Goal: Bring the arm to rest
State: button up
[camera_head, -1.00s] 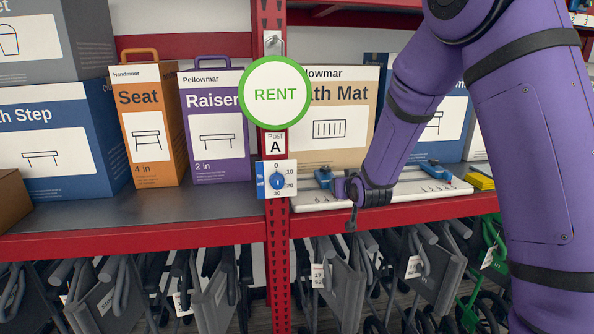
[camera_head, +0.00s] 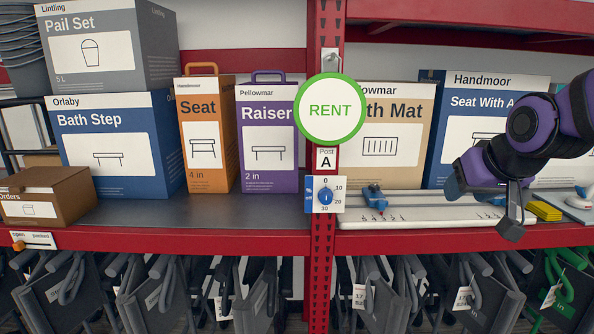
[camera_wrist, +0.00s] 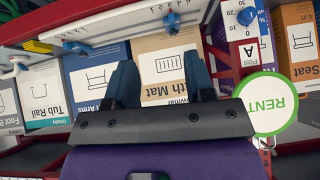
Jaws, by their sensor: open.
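My purple arm comes in from the right of the head view, folded, with its dark wrist end in front of a blue "Seat With A…" box (camera_head: 480,100). My gripper (camera_wrist: 160,72) shows in the wrist view with its two dark fingers apart and nothing between them. The wrist view is upside down; the fingers point toward a "Bath Mat" box (camera_wrist: 166,82) and the shelf, with no contact visible.
A red post with a round RENT sign (camera_head: 330,110) and a blue dial (camera_head: 325,196) stands mid-view. A white board (camera_head: 420,215) with blue clamps and a yellow block (camera_head: 545,210) lie on the shelf. Boxes fill the left. Folded grey frames hang below the red shelf edge (camera_head: 200,238).

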jog(key=s+r+g, duration=0.1)
jog(key=s+g, duration=0.2)
jog(key=s, duration=1.4)
jog(key=shift+s+d+r+h, duration=0.2)
jog(key=shift+d+h, duration=0.1)
jog(key=shift+d, duration=0.1)
dwell(0.6)
